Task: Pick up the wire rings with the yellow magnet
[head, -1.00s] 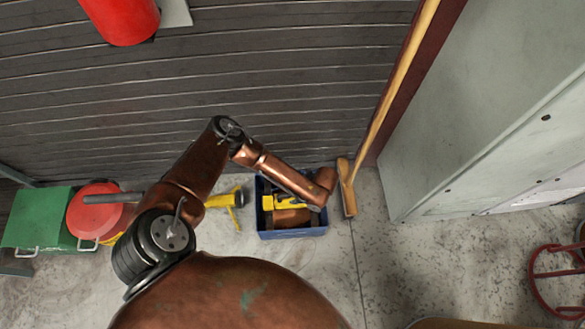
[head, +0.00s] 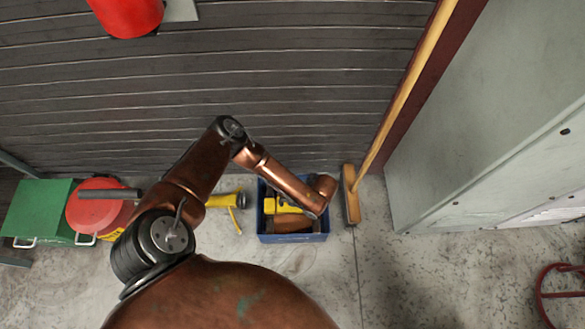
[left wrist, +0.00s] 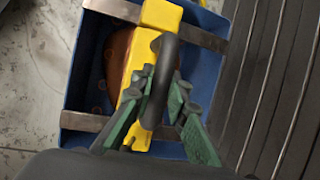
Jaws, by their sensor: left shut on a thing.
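The yellow magnet (left wrist: 133,80) is a long bar with a black handle (left wrist: 165,55) in the left wrist view. It also shows as a yellow patch (head: 285,206) in the head view. My left gripper (left wrist: 160,88) has its green fingers on both sides of the handle and is shut on it. The magnet is over a blue crate (head: 268,239), also seen in the wrist view (left wrist: 82,75). Whether it touches the crate's cross strips is unclear. A brown rounded thing (left wrist: 117,62) lies beneath it; I cannot make out separate wire rings. My right gripper is out of view.
A wooden broom (head: 350,200) leans just right of the crate. A yellow tool (head: 226,201) lies left of it, then a red round lid (head: 95,210) and a green box (head: 40,210). A grey cabinet (head: 490,120) stands at right. Floor in front is bare.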

